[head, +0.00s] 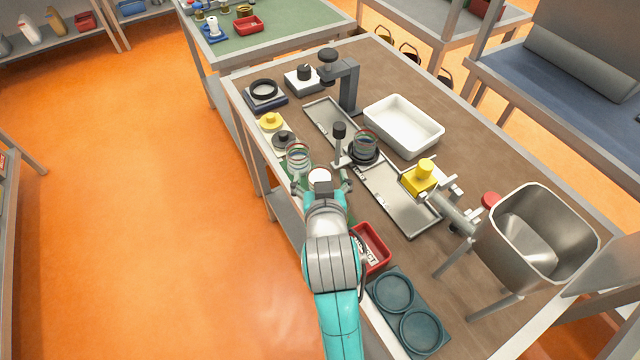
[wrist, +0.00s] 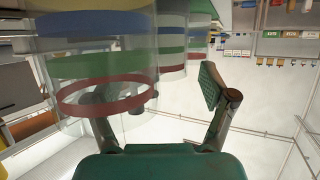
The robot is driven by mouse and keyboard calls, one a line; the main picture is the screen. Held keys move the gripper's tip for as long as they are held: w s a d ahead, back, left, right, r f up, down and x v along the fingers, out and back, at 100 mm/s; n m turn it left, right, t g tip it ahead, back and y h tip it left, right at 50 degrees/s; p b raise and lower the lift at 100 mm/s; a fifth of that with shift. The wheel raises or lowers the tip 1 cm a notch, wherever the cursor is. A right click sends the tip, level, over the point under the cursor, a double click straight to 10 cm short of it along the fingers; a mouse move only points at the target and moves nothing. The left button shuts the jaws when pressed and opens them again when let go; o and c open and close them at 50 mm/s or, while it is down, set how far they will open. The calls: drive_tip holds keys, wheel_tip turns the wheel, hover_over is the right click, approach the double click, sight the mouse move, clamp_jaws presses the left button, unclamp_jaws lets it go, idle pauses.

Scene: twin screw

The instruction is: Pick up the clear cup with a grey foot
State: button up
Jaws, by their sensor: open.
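A clear cup with coloured bands (head: 299,160) stands near the left edge of the brown table, just ahead and left of my gripper (head: 321,183). A second clear banded cup (head: 365,146) stands on a dark round base beside the metal tray. I cannot tell which has the grey foot. In the wrist view a large clear banded cup (wrist: 105,65) fills the upper left, overlapping the left finger; another banded cup (wrist: 172,48) is behind it. My gripper (wrist: 158,97) is open, with nothing seen clasped between its fingers.
A black-topped post (head: 339,140) stands between the cups. Yellow (head: 270,121) and dark (head: 284,139) lids lie behind the left cup. A white bin (head: 403,122), red tray (head: 374,249), yellow-topped fixture (head: 422,178) and steel hopper (head: 535,240) take up other table space.

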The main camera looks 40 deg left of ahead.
drive_tip(key=shift+w+a+f, duration=0.1)
drive_tip(key=shift+w+a, duration=0.05)
drive_tip(key=c, duration=1.4)
